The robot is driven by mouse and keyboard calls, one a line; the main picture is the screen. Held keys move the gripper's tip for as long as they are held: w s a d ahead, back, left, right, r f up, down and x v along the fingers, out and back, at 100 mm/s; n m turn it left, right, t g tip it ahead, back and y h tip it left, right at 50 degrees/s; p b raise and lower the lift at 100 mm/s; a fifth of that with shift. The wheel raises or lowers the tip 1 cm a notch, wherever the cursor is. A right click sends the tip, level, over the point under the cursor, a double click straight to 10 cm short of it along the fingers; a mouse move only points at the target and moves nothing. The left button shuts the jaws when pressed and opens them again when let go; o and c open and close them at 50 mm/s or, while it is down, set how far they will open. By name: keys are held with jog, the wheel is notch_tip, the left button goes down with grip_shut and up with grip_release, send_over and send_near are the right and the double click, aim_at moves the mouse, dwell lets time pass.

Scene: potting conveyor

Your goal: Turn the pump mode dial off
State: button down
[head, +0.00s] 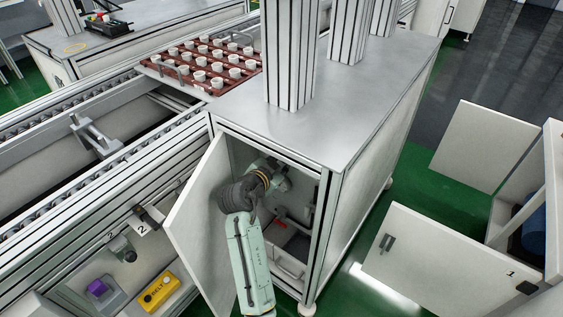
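My arm reaches through the open door of a cabinet (370,92). My gripper (284,186) is inside the upper part of the cabinet, near its back. Its fingers are too small and dark to make out, so I cannot tell whether they are open or shut. No pump mode dial can be clearly picked out. A small red part (281,225) shows inside the cabinet, below my gripper. The arm and shadow hide much of the interior.
The cabinet door (197,232) stands open to the left. A drawer or bin with a handle (290,268) is low inside. A brown tray (158,70) of white pots sits behind on the conveyor. A yellow box (160,291) is lower left. Another open cabinet door (440,270) is at right.

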jog(key=n+g+h+p, duration=0.1)
jog(key=n+p, duration=0.1)
jog(key=n, duration=0.1)
jog(key=shift+w+a+h, duration=0.1)
jog(key=shift+h, duration=0.2)
jog(key=c, duration=1.4)
grip_release()
jog(key=shift+g, duration=0.3)
jog(key=shift+o, duration=0.2)
